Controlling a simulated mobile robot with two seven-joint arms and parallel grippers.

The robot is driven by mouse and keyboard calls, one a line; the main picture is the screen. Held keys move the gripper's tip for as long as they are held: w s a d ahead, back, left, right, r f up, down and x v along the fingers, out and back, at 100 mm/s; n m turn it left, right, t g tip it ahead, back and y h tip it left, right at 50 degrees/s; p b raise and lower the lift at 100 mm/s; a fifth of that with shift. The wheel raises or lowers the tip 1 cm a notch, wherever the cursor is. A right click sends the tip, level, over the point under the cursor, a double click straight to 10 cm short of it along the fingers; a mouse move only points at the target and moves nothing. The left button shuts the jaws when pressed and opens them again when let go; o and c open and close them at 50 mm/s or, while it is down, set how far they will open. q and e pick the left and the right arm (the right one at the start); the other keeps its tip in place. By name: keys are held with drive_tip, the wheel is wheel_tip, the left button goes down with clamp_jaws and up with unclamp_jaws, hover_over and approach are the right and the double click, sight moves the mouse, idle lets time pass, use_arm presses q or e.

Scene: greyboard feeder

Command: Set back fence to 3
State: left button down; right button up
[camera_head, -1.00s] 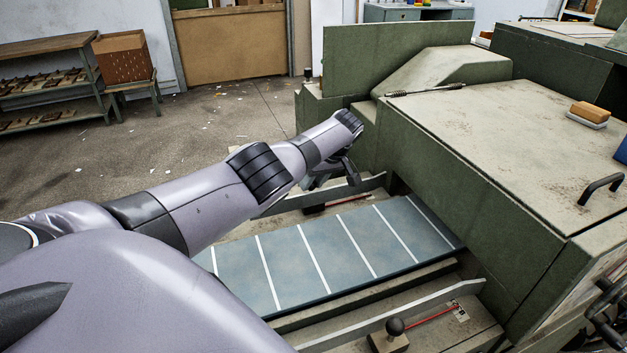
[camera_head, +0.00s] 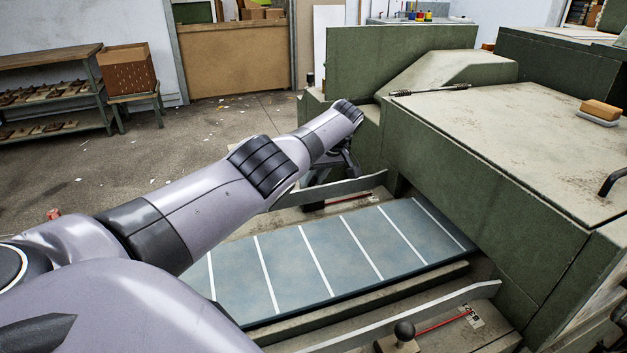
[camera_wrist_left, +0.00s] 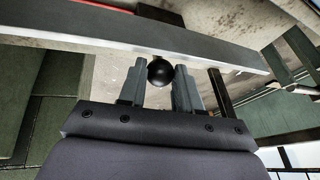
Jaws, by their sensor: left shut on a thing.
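The back fence (camera_head: 345,187) is a pale metal bar along the far side of the blue-grey, white-striped bed (camera_head: 330,255). It crosses the top of the left wrist view (camera_wrist_left: 100,33). My left gripper (camera_head: 340,165) is at this fence, partly hidden behind my own wrist in the head view. In the left wrist view its two fingers (camera_wrist_left: 160,82) are shut on a round black knob (camera_wrist_left: 160,71) beside the bar. A red pointer (camera_head: 350,200) shows beyond the bed, but the scale figures there cannot be read. My right gripper is not in view.
The front fence (camera_head: 400,318), with its own black knob (camera_head: 404,330) and red pointer (camera_head: 443,321), runs along the near side. The green machine housing (camera_head: 490,190) closes off the right. Open floor (camera_head: 210,130) lies at the back left.

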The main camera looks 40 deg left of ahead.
use_arm(q)
drive_tip(key=c, duration=0.8)
unclamp_jaws()
drive_tip(key=shift+w+d+r+p, duration=0.1)
drive_tip(key=shift+d+r+p, duration=0.1)
drive_tip(key=shift+r+p, duration=0.35)
drive_tip(key=p+v, duration=0.1)
drive_tip(key=v, duration=0.5)
